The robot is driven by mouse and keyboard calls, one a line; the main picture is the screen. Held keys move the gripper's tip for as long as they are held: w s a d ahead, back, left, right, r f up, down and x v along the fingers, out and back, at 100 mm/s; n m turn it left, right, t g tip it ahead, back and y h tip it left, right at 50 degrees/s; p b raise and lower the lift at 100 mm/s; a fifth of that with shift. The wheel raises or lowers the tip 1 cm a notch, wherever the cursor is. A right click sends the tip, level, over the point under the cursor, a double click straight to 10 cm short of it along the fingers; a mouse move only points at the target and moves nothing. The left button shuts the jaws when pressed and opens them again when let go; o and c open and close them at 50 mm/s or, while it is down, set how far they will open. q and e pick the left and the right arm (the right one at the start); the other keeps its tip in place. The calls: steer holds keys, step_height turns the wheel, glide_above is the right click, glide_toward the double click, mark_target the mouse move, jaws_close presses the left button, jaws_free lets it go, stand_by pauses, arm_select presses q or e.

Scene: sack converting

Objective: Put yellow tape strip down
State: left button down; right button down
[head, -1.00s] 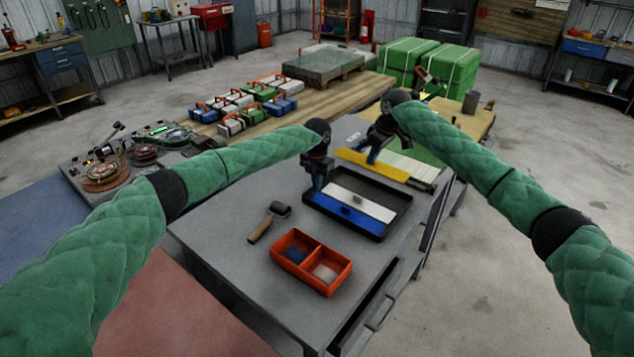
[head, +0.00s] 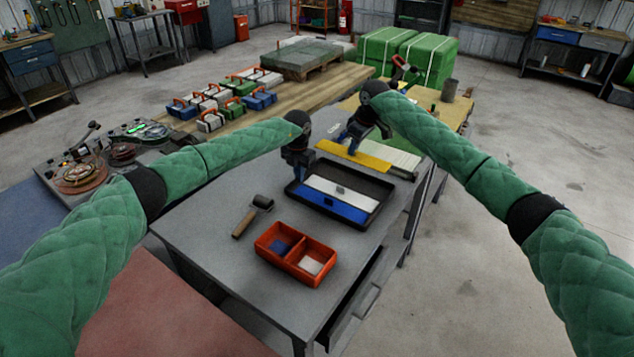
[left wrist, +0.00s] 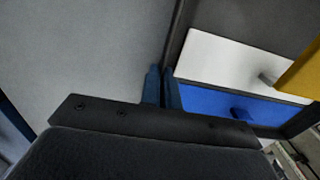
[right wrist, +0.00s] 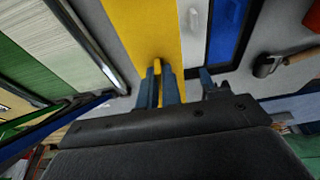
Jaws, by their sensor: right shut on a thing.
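The yellow tape strip (head: 365,157) is a flat bar behind the dark tray (head: 378,211) in the head view. My right gripper (right wrist: 160,75) is shut on the strip's near part in the right wrist view. In the left wrist view the strip's end (left wrist: 305,75) overlaps the tray's corner. Whether it touches the table is not clear. The tray holds a white strip (head: 360,199) and a blue strip (head: 345,211) side by side, each with a small block. My left gripper (left wrist: 162,80) is beside the tray's rim, its fingers nearly together with nothing visible between them.
A roller (head: 252,215) and a red two-compartment bin (head: 290,270) are on the grey table (head: 210,240) in front of the tray. A pale ribbed panel (head: 400,162) lies right of the yellow strip. The table's left part is clear.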

mark_target(360, 157)
steer(key=shift+d+f, duration=0.1)
steer(key=shift+f, duration=5.35)
steer(key=shift+f, duration=0.1)
steer(key=c, duration=1.6)
jaws_free()
steer(key=v, duration=1.2)
